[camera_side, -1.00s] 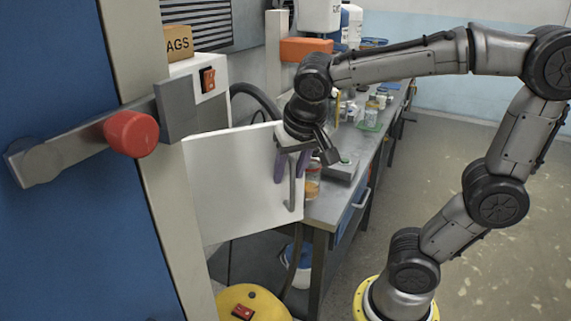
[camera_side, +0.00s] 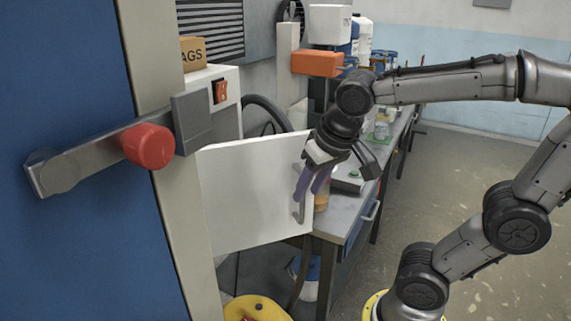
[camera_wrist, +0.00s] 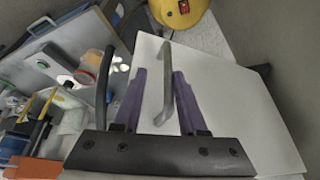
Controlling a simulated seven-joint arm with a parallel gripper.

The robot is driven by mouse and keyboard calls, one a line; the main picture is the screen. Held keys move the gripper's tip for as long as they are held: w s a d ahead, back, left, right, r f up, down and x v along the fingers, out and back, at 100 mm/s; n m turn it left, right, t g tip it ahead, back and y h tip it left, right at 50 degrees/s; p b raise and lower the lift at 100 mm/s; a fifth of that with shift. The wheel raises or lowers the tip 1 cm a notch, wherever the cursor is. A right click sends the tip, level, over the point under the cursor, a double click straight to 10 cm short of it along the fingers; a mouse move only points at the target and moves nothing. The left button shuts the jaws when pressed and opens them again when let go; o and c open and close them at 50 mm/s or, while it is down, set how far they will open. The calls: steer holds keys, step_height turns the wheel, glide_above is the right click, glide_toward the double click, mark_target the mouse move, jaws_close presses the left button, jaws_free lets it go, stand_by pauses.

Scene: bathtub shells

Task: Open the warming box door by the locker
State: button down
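The warming box (camera_side: 228,92) is a white case with an orange switch, behind the blue locker (camera_side: 75,240). Its white door (camera_side: 245,200) stands out from the case over the bench's near end; the wrist view shows the door panel (camera_wrist: 235,115) too. A grey bar handle (camera_side: 299,208) is near the door's free edge. My gripper (camera_side: 310,186) is tilted down at the handle. In the wrist view, the purple fingers of my gripper (camera_wrist: 159,75) are spread, one on each side of the handle (camera_wrist: 168,90), with gaps visible. Nothing is held.
The locker's lever with a red knob (camera_side: 148,145) juts out left of the door. The bench (camera_side: 345,215) behind my gripper carries an orange box (camera_side: 316,63), bottles and a small scale. A yellow drum (camera_side: 255,308) stands below the door. Floor at right is clear.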

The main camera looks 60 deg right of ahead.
steer(key=s+a+r+n+y, duration=0.2)
steer(key=s+a+n, duration=0.15)
steer(key=s, duration=0.35)
steer(key=w+d+r+g, duration=0.1)
steer(key=w+r, duration=0.2)
steer(key=w+d+r+m+g, duration=0.1)
steer(key=w+r, duration=0.2)
steer(key=r, duration=0.1)
steer(key=w+d+r+m+g, duration=0.1)
steer(key=w+r, duration=0.2)
steer(key=r, duration=0.1)
steer(key=shift+w+d+r, duration=0.1)
steer(key=shift+d, duration=0.3)
steer(key=w+d+f+m+g+y, duration=0.1)
steer(key=w+d+f+m+g, duration=0.25)
steer(key=w+d, duration=0.8)
steer(key=s+a+f, duration=0.4)
steer(key=f, duration=0.6)
steer(key=shift+a+n, duration=0.3)
